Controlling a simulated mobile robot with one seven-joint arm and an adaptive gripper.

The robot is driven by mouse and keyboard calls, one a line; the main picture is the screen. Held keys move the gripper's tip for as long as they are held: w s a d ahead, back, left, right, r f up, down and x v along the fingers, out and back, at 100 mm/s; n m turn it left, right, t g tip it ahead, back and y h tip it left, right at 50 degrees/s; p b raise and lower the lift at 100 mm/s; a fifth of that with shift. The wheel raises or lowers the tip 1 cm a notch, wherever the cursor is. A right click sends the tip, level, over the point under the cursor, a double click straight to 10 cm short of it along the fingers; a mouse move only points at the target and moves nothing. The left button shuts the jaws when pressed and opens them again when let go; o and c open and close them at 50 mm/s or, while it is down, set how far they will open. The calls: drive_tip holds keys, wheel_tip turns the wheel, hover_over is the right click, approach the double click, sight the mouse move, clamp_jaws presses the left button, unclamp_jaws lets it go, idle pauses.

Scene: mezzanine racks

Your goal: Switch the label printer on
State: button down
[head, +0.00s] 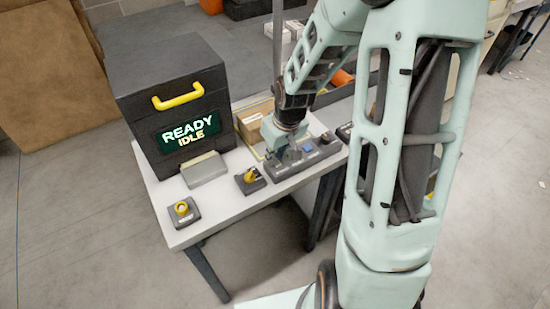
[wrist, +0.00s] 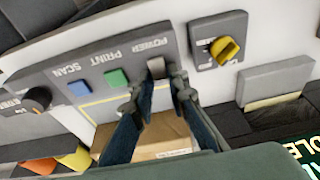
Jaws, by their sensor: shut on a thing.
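The label printer appears to be the dark box (head: 165,85) with a yellow handle; its green display (head: 188,132) reads READY IDLE. A grey control panel (head: 322,152) lies on the table to its right. In the wrist view the panel (wrist: 98,62) carries a blue SCAN button (wrist: 79,89), a green PRINT button (wrist: 117,78) and a small grey POWER switch (wrist: 156,67). My gripper (wrist: 163,82) is at the POWER switch, its fingers closed on it and partly hiding it. In the head view my gripper (head: 293,153) reaches down onto the panel's left part.
A box with a yellow rotary knob (head: 250,177) sits left of the panel. A yellow round button box (head: 183,210) is at the table's (head: 222,207) front left corner. A cardboard box (head: 254,121) stands behind the panel. A dark knob (wrist: 38,98) is beyond SCAN.

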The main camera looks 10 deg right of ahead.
drive_tip(key=shift+r+t, duration=0.1)
drive_tip(key=shift+t, duration=0.3)
drive_tip(key=c, duration=2.2)
unclamp_jaws()
drive_tip(key=shift+o, duration=0.2)
drive_tip(key=v, duration=1.2)
drive_tip(key=shift+d, duration=0.1)
